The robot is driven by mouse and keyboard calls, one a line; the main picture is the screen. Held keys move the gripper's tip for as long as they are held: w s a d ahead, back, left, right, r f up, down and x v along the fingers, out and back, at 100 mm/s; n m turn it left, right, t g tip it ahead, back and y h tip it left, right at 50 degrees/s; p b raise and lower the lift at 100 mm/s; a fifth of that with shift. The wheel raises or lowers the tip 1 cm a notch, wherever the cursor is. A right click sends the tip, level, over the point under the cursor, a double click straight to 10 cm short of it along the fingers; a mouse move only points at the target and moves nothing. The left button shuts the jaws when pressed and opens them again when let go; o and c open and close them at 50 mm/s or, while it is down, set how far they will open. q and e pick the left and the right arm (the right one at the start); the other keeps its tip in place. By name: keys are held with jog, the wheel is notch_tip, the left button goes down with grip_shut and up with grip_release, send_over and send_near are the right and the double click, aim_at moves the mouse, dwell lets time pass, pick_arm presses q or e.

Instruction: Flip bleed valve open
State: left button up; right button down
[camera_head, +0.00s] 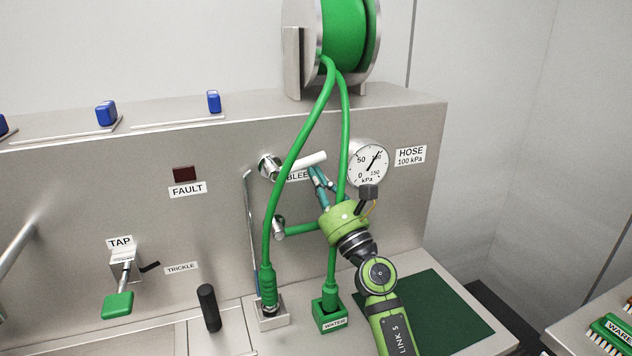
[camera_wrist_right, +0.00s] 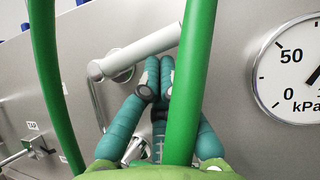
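The bleed valve has a pale lever (camera_head: 308,161) that reaches right and slightly up from a round metal pivot (camera_head: 269,167) on the steel panel. The partly covered BLEED label (camera_head: 299,175) is below it. In the right wrist view the lever (camera_wrist_right: 138,49) runs up to the right, its far end meeting the green hose in the picture. My right gripper (camera_head: 315,170) is just below the lever. Its teal fingertips (camera_wrist_right: 160,64) are together, with nothing seen between them. Whether they touch the lever I cannot tell. My left gripper is not in view.
Green hoses (camera_head: 345,120) hang from the reel (camera_head: 345,30) beside the lever; one crosses close in front of my right gripper in the wrist view. A pressure gauge (camera_head: 368,162) is right of the lever. A tap (camera_head: 119,303) is at the lower left.

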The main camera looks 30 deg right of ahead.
jog(key=a+r+n+g+y+p, duration=0.2)
jog(key=r+n+g+y+p, duration=0.1)
jog(key=n, duration=0.6)
jog(key=w+a+r+n+g+y+p, duration=0.1)
jog(key=a+r+n+g+y+p, duration=0.1)
jog(key=n, duration=0.7)
jog(key=shift+r+g+y+p, duration=0.8)
jog(key=shift+r+g, duration=0.5)
jog(key=shift+r, duration=0.6)
jog(key=shift+a, duration=0.1)
